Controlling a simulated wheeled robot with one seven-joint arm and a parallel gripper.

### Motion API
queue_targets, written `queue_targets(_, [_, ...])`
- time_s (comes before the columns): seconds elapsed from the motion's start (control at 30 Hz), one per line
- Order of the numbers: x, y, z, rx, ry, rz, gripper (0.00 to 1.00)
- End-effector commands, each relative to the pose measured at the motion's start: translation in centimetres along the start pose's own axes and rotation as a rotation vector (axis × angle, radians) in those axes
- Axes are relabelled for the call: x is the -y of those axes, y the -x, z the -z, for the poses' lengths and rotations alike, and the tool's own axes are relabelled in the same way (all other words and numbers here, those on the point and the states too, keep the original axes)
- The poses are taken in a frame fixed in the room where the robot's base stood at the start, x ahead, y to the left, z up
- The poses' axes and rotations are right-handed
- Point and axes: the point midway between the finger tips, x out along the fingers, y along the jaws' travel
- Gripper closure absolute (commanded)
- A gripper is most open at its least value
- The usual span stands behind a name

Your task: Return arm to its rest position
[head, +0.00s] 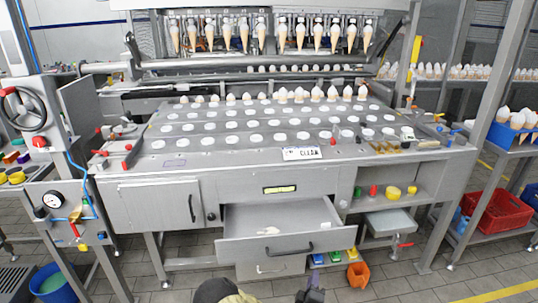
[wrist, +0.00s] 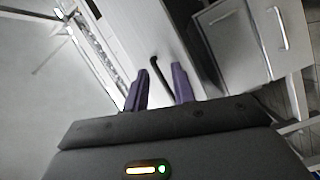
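My gripper (wrist: 159,70) shows in the wrist view with its two purple fingers apart and nothing held between them. A dark bar handle is seen beyond the gap, apart from the fingers as far as I can tell. In the head view only a small dark part of my gripper (head: 314,284) shows at the bottom edge, in front of the open drawer (head: 240,247). Most of my arm is out of view there. The drawer is pulled out, and a small pale object (head: 269,230) lies inside it.
The cone machine (head: 220,170) stands ahead, with cones hanging above and rows of round holes on its top. A shut cabinet door (head: 160,205) is left of the drawer. An orange bin (head: 358,274) is on the floor; red (head: 500,209) and blue containers stand right. Bare floor lies in front.

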Motion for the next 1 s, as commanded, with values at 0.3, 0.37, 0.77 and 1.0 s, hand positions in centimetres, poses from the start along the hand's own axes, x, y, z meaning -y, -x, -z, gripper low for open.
queue_targets(0.3, [-1.6,0.2,-2.6,0.360,-0.346,0.204,0.74])
queue_targets(0.37, [-1.9,0.5,-2.7,0.415,-0.409,0.246,0.74])
queue_targets(0.77, [-5.6,4.6,-1.0,0.688,-0.760,0.530,0.74])
queue_targets(1.0, [-9.6,8.3,0.7,0.787,-0.898,0.693,0.74])
